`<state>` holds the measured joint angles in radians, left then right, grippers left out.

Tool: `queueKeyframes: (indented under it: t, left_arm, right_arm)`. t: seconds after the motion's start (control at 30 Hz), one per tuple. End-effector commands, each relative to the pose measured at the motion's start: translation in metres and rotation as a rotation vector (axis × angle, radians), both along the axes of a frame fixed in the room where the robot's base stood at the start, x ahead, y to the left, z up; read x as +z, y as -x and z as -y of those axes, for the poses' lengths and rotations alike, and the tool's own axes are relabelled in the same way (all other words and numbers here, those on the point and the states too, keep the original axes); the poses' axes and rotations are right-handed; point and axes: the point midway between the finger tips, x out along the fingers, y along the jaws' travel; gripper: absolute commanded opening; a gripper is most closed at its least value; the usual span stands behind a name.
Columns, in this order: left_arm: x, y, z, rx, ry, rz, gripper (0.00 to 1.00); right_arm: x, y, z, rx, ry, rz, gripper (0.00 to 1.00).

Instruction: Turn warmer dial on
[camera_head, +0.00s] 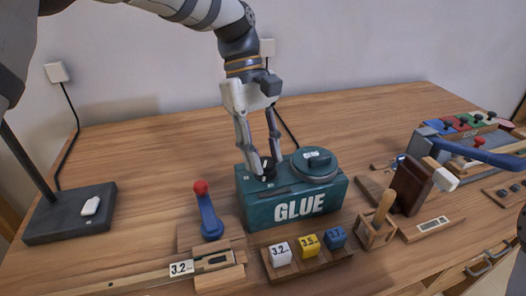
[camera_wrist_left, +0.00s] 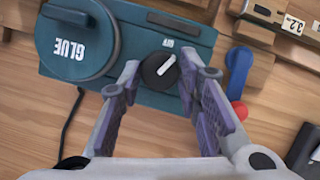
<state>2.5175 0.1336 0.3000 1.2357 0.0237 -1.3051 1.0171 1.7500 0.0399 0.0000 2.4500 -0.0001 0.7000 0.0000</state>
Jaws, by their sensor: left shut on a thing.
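The warmer is a teal box marked GLUE (camera_head: 297,205) on the wooden table, with a round lid (camera_head: 314,165) on its right part. It shows upside down in the left wrist view (camera_wrist_left: 135,45). Its black dial (camera_wrist_left: 158,71) has a white pointer, slanted toward the upper right in that view; the small label beside it is too small to read surely. My left gripper (camera_head: 265,172) points down over the warmer's left part. In the wrist view its fingers (camera_wrist_left: 160,68) are on either side of the dial, shut on it. My right gripper is not in view.
A blue lever with a red knob (camera_head: 208,212) stands just left of the warmer. A rack of numbered cubes (camera_head: 308,257) lies in front. A wooden holder (camera_head: 376,232) and a brown block (camera_head: 411,186) stand to the right. A dark lamp base (camera_head: 70,214) is far left.

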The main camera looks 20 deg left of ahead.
Motion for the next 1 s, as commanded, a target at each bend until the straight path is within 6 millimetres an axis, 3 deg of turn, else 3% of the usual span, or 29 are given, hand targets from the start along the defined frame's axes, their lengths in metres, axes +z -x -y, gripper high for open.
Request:
queueKeyframes:
  t: [1.0]
  left_arm:
    - [-0.002, -0.003, 0.007, -0.909, -0.001, -0.002, 0.03]
  right_arm:
    - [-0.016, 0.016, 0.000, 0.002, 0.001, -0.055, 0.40]
